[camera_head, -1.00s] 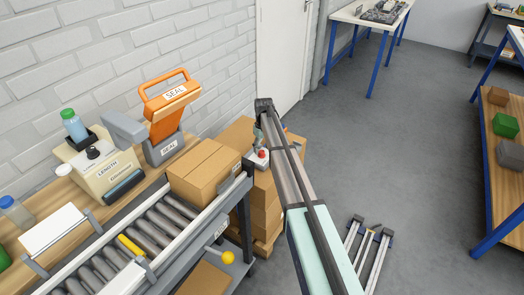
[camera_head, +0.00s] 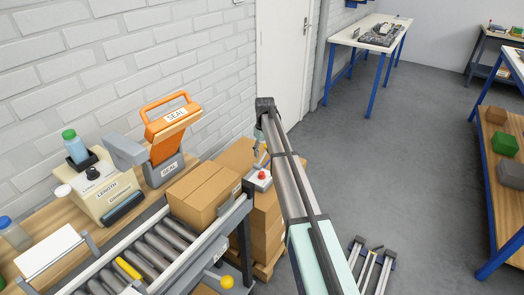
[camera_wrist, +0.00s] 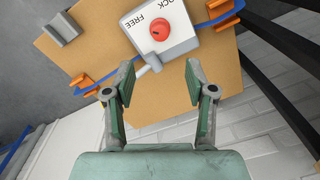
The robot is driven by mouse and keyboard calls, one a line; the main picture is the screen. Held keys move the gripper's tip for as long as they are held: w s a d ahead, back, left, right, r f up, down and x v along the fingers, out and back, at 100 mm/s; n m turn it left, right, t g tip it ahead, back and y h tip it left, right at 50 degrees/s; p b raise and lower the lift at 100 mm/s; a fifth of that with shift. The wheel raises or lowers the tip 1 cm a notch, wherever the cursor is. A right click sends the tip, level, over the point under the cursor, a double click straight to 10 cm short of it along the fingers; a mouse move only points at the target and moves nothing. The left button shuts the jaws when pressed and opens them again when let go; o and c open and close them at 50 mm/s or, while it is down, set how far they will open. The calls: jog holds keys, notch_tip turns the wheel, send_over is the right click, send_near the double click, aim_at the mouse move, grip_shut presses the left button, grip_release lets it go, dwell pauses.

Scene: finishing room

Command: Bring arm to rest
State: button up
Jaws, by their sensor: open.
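My gripper (camera_wrist: 158,88) shows in the wrist view with its two fingers apart and nothing between them. Beyond the fingertips is a white box (camera_wrist: 165,30) with a red button and the words "LOCK" and "FREE". A grey lever sticks out from the box towards my left fingertip; I cannot tell whether they touch. In the head view the white box (camera_head: 258,180) shows beside my arm, near the conveyor's end. My arm stretches away from the camera there, and its gripper is mostly hidden behind it.
A closed carton (camera_head: 203,192) sits on the roller conveyor (camera_head: 165,245). Stacked cartons (camera_head: 262,225) stand close to my arm. An orange-handled sealer (camera_head: 168,130) is on the bench at left. A blue-legged table (camera_head: 370,35) stands at the back.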

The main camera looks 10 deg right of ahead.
jog(key=s+f+m+g, duration=0.1)
jog(key=s+f+g, duration=0.1)
jog(key=s+f, duration=1)
jog(key=s+f+m+g, duration=0.2)
jog(key=s+f, duration=1)
jog(key=s, duration=2.2)
jog(key=s+f+m+g, duration=0.1)
jog(key=s+f+g, duration=0.1)
jog(key=s+f, duration=1)
jog(key=s, duration=1.1)
jog(key=shift+s+f+g, duration=0.15)
jog(key=shift+s+g, duration=0.15)
jog(key=shift+s, duration=0.1)
jog(key=shift+a, duration=0.1)
